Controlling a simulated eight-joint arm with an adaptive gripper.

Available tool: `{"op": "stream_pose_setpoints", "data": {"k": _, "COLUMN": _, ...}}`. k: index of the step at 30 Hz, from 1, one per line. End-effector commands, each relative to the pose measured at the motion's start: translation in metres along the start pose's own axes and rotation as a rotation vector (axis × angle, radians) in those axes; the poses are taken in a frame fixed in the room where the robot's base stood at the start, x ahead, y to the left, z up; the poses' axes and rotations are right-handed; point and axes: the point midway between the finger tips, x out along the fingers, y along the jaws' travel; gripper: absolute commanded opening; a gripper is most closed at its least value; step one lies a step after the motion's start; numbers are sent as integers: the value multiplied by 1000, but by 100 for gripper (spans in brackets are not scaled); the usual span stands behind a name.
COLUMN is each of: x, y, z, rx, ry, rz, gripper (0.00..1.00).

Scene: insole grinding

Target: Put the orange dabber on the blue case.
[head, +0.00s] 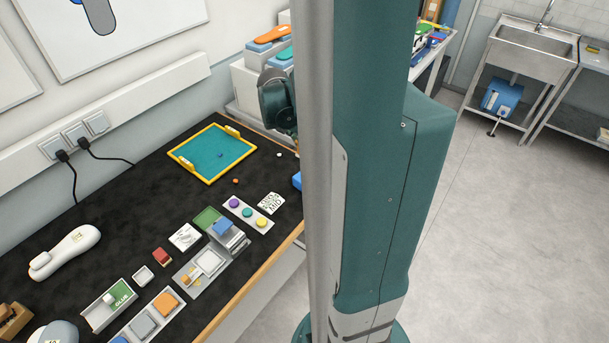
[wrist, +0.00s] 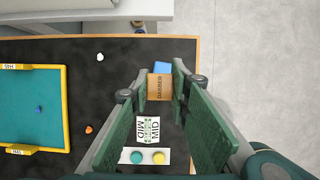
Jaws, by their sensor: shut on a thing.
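The orange dabber (wrist: 159,88), a small block with lettering on its face, is between the fingertips of my gripper (wrist: 160,84) in the wrist view. My gripper is shut on it. The blue case (wrist: 161,67) shows just past the dabber's far edge, partly covered by it in this view. I cannot tell whether the two touch. In the head view, a sliver of the blue case (head: 297,181) shows beside my column, near the table's edge. The dabber and fingertips are hidden there.
A yellow-rimmed teal tray (head: 190,176) lies to the left on the black table. A white card (wrist: 148,129) and a strip of coloured round pieces (head: 247,213) lie near the case. Small pebble-like bits (wrist: 89,129) are scattered nearby. Several blocks and holders stand farther along the table.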

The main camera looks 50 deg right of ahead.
Motion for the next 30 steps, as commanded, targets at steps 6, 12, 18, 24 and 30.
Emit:
{"op": "stream_pose_setpoints", "data": {"k": 6, "x": 2, "y": -8, "z": 8, "rx": 0, "ry": 0, "rz": -1, "gripper": 10}}
{"op": "stream_pose_setpoints", "data": {"k": 12, "x": 2, "y": -9, "z": 8, "rx": 0, "ry": 0, "rz": 0, "gripper": 10}}
{"op": "stream_pose_setpoints", "data": {"k": 18, "x": 3, "y": -8, "z": 8, "rx": 0, "ry": 0, "rz": 0, "gripper": 10}}
{"op": "stream_pose_setpoints", "data": {"k": 24, "x": 13, "y": -8, "z": 4, "rx": 0, "ry": 0, "rz": 0, "gripper": 10}}
{"op": "stream_pose_setpoints", "data": {"k": 30, "x": 33, "y": -8, "z": -4, "rx": 0, "ry": 0, "rz": 0, "gripper": 10}}
